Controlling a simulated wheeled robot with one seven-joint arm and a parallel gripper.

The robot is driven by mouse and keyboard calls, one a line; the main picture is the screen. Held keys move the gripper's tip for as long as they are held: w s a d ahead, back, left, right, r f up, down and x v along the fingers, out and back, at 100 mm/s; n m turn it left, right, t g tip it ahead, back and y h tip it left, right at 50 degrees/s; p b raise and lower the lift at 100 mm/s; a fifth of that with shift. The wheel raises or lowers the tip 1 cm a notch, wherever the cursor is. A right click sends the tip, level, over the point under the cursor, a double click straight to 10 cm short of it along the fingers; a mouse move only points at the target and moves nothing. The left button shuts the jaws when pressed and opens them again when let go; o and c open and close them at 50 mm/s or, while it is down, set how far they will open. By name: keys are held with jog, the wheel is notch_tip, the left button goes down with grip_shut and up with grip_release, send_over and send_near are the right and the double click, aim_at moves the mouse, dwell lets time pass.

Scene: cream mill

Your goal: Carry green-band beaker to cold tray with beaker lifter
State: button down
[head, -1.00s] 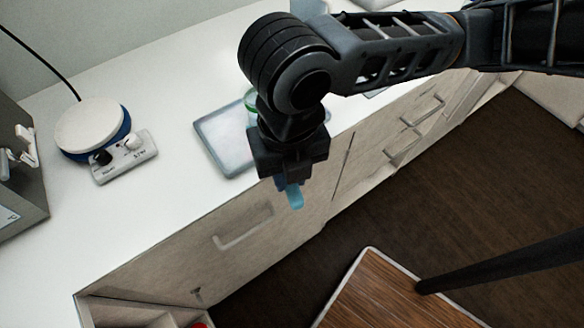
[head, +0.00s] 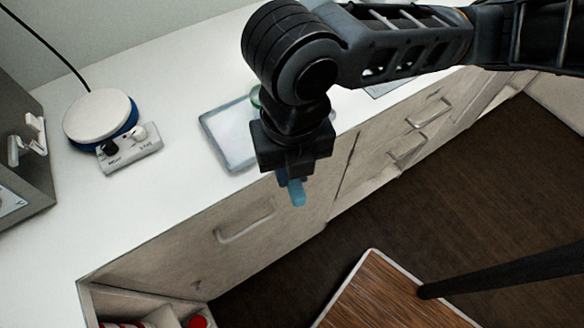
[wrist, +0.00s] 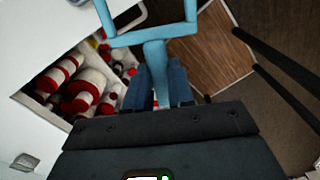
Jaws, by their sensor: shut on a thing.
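My gripper (head: 292,170) is shut on the light-blue beaker lifter (head: 297,193), in front of the counter edge. In the wrist view the lifter (wrist: 155,50) runs out from between the fingers and widens into a two-pronged fork. Nothing shows between the prongs, whose tips leave the frame. A pale tray with a grey-blue rim (head: 238,166), seemingly the cold tray, lies on the counter behind my gripper. A green curved band (head: 255,97), likely the green-band beaker, shows at the tray's back right. My arm hides most of it, so I cannot tell whether it stands on the tray.
A round white-topped hotplate (head: 97,115) with a control box (head: 132,155) stands left on the counter. A grey device (head: 22,150) is at the far left. An open drawer with red-and-white items (wrist: 85,90) lies below. A wooden-topped surface (head: 385,295) is at the bottom.

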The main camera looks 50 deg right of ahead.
jog(key=shift+r, duration=2.9)
